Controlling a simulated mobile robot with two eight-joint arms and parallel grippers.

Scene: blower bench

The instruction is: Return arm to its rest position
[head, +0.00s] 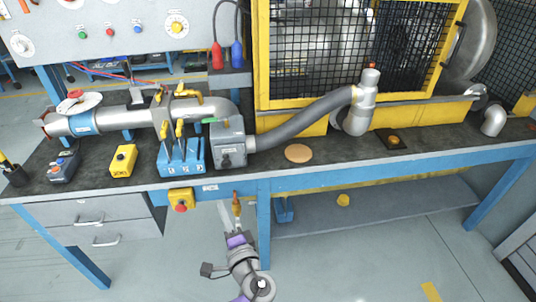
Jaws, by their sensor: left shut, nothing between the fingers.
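My left gripper (230,215) is in the lower middle of the head view, in front of the bench's blue front edge and below the bench top. Its arm, grey with purple bands, comes up from the bottom edge of the picture. The fingers are shut and hold nothing. A small orange piece (237,204) shows right at the fingertips; I cannot tell whether they touch it. My right gripper is not in view.
The dark bench top (330,170) carries a grey pipe run, a grey box (229,140), a blue tool holder (182,157) and a yellow button box (123,160). A yellow-framed mesh guard stands behind. A yellow box with red button (181,201) sits on the front edge. Floor right of the arm is clear.

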